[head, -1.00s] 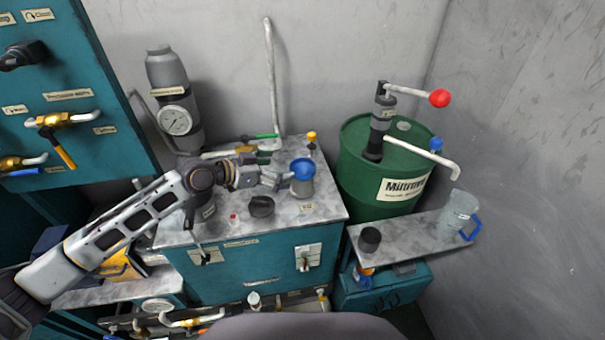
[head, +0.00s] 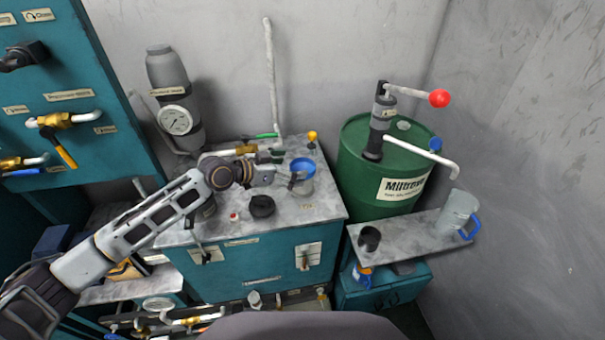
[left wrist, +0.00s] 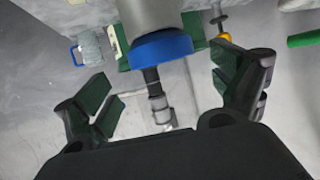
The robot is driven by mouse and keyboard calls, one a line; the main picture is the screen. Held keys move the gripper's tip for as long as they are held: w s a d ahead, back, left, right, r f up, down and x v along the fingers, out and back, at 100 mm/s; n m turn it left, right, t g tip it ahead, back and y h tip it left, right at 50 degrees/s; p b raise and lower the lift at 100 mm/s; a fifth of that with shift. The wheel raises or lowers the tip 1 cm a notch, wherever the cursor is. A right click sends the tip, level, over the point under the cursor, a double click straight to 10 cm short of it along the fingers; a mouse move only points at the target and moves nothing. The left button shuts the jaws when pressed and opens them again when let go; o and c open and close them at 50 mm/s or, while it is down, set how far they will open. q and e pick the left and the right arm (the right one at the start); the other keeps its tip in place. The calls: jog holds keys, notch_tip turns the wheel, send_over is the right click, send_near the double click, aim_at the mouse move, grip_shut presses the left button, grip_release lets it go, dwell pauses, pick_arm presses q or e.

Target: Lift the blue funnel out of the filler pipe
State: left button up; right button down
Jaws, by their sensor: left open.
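The blue funnel (head: 303,165) sits in the top of the grey filler pipe (head: 303,187) on the cabinet top. In the left wrist view, the funnel's blue rim (left wrist: 161,50) shows at the mouth of the grey pipe (left wrist: 148,15). My left gripper (head: 292,180) is at the left side of the funnel in the head view, with a dark finger in front of it. In the left wrist view, the left gripper (left wrist: 168,92) is open, its fingers spread to either side of the funnel. I cannot tell whether a finger touches it. My right gripper is not in view.
A black cap (head: 262,206) and a small red-topped item (head: 234,217) stand on the cabinet top (head: 285,228). A yellow-topped part (head: 312,138) stands behind the funnel. A green drum (head: 360,165) with a pump is to the right. A grey jug (head: 457,212) stands on the side shelf.

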aim_at(312, 165)
pick_arm(q)
jog(key=shift+p+x, duration=0.4)
jog(key=shift+x, duration=2.2)
jog(key=shift+w+a+f, duration=0.15)
jog(key=shift+a, duration=0.05)
jog(key=c, duration=1)
jog(key=shift+r, duration=5.05)
